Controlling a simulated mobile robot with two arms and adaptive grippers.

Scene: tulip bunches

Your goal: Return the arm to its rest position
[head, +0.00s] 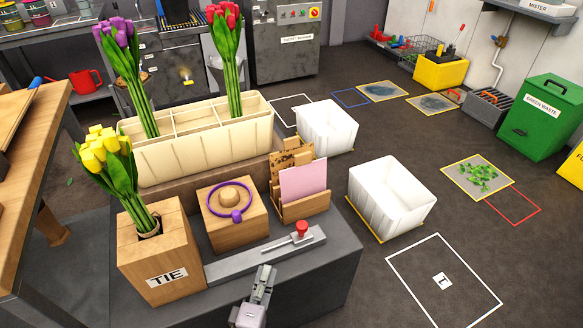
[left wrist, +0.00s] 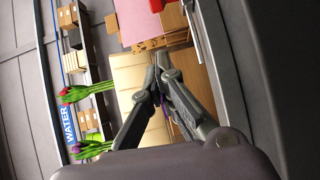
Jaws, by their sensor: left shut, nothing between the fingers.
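My left gripper (head: 266,270) is at the bottom centre of the head view, at the front of the dark grey bench (head: 325,270). Its fingers are shut with nothing between them; they also meet in the left wrist view (left wrist: 161,66). It is below a grey rail with a red knob (head: 301,230) in the picture and apart from the flowers. Yellow tulips (head: 104,152) stand in a wooden block marked TIE (head: 158,262). Purple tulips (head: 122,62) and red tulips (head: 226,60) stand in a cream divided box (head: 205,155). My right gripper is not seen.
A wooden block with a purple ring (head: 232,212) and a card holder (head: 303,205) stand on the bench. Two white bins (head: 326,128) (head: 390,198) are on the floor to the right. A green waste bin (head: 541,118) is farther right.

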